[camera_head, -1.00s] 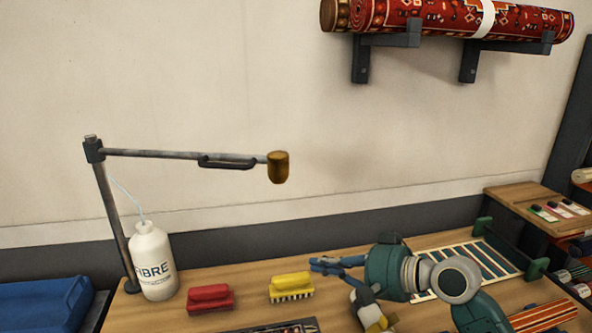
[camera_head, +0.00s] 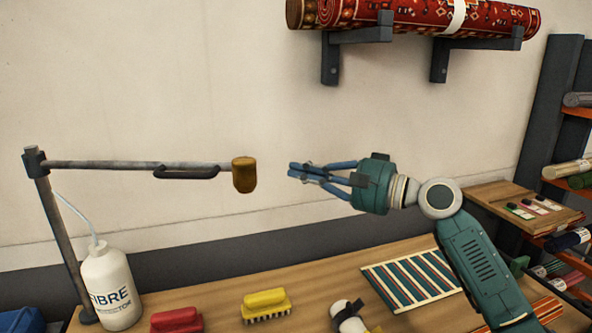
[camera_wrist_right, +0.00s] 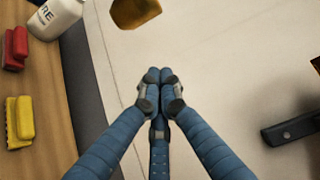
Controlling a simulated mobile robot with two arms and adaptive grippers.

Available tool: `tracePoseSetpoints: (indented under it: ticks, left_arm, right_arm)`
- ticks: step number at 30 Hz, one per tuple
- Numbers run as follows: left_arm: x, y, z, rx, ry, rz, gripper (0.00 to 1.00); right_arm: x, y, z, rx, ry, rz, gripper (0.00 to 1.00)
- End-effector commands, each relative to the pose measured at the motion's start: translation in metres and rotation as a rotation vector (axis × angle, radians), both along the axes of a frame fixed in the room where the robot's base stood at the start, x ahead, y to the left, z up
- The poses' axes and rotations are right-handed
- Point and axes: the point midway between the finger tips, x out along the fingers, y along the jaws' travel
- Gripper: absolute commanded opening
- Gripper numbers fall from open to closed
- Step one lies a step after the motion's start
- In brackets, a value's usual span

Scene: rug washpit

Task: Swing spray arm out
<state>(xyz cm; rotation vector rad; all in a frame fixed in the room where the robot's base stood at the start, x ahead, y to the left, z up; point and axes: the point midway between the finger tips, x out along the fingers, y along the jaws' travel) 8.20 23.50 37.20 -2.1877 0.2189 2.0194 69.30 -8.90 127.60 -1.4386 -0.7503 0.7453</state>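The spray arm (camera_head: 110,165) is a grey metal bar reaching right from the top of an upright post (camera_head: 62,235) at the left. A dark handle (camera_head: 186,173) hangs under the bar, and a brass-coloured nozzle head (camera_head: 244,175) is at its free end. The nozzle also shows at the top of the right wrist view (camera_wrist_right: 136,10). My right gripper (camera_head: 294,171) is to the right of the nozzle at about its height, with a gap between them in the picture. Its blue fingers meet at the tips with nothing between them (camera_wrist_right: 160,78). My left gripper is out of view.
A white bottle (camera_head: 108,288) stands by the post. A red brush (camera_head: 177,321) and a yellow brush (camera_head: 265,303) lie on the wooden bench (camera_head: 225,300). A striped rug piece (camera_head: 410,280) lies at right. A rolled rug (camera_head: 400,15) rests on wall brackets above.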

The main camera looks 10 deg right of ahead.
Motion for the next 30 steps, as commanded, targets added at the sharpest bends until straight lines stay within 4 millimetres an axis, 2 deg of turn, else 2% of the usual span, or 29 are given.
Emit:
tracePoseSetpoints:
  ticks: [1, 5, 12, 15, 21, 30]
  left_arm:
    - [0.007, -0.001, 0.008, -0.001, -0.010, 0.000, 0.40]
    - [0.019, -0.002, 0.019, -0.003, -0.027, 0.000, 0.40]
    - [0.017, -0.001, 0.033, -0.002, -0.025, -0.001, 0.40]
    - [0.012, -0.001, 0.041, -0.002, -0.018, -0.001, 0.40]
    - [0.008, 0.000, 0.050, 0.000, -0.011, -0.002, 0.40]
    - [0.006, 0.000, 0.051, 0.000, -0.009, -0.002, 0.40]
  right_arm:
    - [0.006, 0.009, 0.004, 0.002, 0.001, 0.002, 0.00]
    - [0.021, 0.032, 0.005, 0.003, 0.002, 0.002, 0.00]
    - [0.046, 0.067, 0.004, 0.000, 0.000, 0.001, 0.00]
    - [0.030, 0.067, 0.002, -0.004, -0.001, 0.000, 0.00]
    - [0.011, 0.072, 0.002, -0.002, -0.001, -0.001, 0.00]
    - [0.005, 0.074, 0.000, -0.001, -0.002, 0.000, 0.00]
